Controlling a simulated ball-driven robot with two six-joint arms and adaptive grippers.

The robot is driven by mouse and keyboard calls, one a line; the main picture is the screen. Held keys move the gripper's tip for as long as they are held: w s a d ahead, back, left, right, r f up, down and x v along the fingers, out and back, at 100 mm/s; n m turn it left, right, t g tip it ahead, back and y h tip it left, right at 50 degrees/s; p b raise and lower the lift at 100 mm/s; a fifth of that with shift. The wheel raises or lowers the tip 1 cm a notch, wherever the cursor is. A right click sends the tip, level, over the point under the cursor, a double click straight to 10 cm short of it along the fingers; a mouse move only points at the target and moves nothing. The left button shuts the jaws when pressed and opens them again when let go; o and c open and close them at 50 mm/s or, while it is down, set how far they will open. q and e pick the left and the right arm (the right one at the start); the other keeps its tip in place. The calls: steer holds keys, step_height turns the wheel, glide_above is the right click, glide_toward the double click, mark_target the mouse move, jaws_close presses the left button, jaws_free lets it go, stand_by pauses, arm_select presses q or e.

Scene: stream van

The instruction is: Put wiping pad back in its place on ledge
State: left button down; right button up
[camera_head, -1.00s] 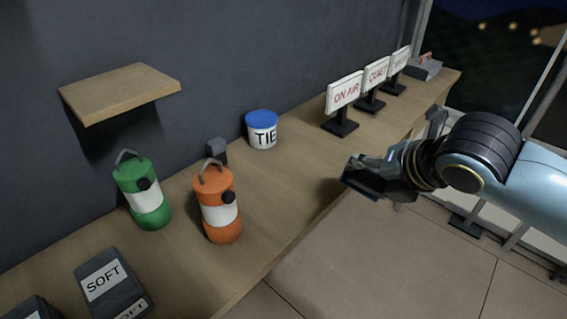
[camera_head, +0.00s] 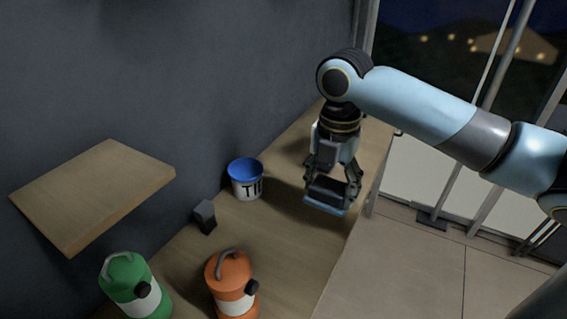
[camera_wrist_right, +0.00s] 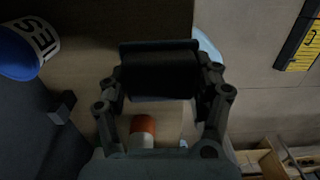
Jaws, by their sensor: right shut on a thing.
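The wiping pad (camera_head: 325,208), a dark block with a light blue underside, is in my right gripper (camera_head: 332,188). The gripper is shut on it from above and holds it over the wooden counter (camera_head: 285,245), near the counter's front edge. In the right wrist view the pad (camera_wrist_right: 158,72) shows as a dark block between the fingers. A small wooden ledge (camera_head: 95,190) sticks out from the dark wall at the left, bare on top, well away from the gripper. My left gripper is out of view.
The counter between tub and front edge is clear.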

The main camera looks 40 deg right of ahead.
steer(key=p, duration=0.1)
glide_above(287, 239)
step_height(287, 239, down, 5)
steer(key=shift+s+r, duration=0.1)
step_height(287, 239, down, 4)
steer(key=shift+p, duration=0.5)
steer(key=shift+s+a, duration=0.1)
steer(key=shift+c, duration=0.6)
steer(key=o, duration=1.5)
step_height(287, 239, up, 12)
steer(key=shift+b, duration=0.65)
